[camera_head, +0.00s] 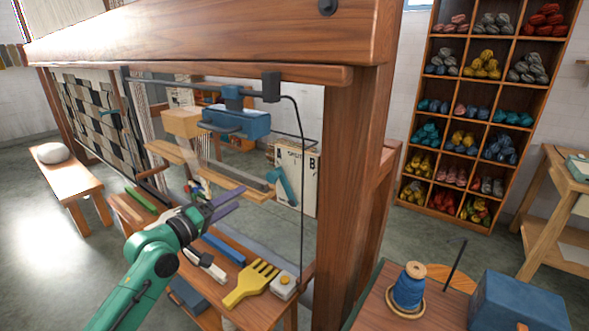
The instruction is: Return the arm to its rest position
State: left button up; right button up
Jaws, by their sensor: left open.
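My left arm, green with a dark wrist, reaches in from the bottom left. My left gripper (226,203) is open, with purple-grey fingers pointing right over the narrow bench (262,312). I see nothing between its fingers. It is in front of the wooden loom frame (350,190) and its hanging parts. My right gripper does not show in this view.
A yellow comb (252,283), a blue bar (223,249) and a green bar (140,199) lie on the bench. A thick post stands right of the arm. A blue spool (409,287) and a blue box (517,303) stand at bottom right. A yarn shelf (478,110) stands behind.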

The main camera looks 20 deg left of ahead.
pick_arm(q)
jog(key=s+d+f+m+g+y, duration=0.1)
jog(key=s+d+f+m+g, duration=0.1)
jog(key=s+f, duration=0.35)
jog(key=s+d+f+m+g+y, duration=0.1)
jog(key=s+d+f+m+g, duration=0.15)
jog(key=f, duration=0.55)
jog(key=s+d+f+m+g+y, duration=0.1)
jog(key=s+d+f+m+g, duration=0.15)
jog(key=f, duration=0.35)
jog(key=s+f+m+g+y, duration=0.1)
jog(key=s+f+g+y, duration=0.2)
jog(key=s, duration=0.5)
jog(key=s+f+m+g, duration=0.2)
jog(key=s+f+g, duration=0.15)
jog(key=s, duration=0.45)
jog(key=s+f, duration=0.2)
jog(key=f, duration=1.1)
jog(key=s+f, duration=0.2)
jog(key=f, duration=1.1)
jog(key=s+a+f+g, duration=0.1)
jog(key=s+f, duration=0.5)
jog(key=s, duration=0.1)
jog(key=s+a+f+g, duration=0.1)
jog(key=s+a+f, duration=0.1)
jog(key=s+f, duration=0.4)
jog(key=shift+s+a+f+y, duration=0.15)
jog(key=shift+s+a+y, duration=0.2)
jog(key=shift+s, duration=0.85)
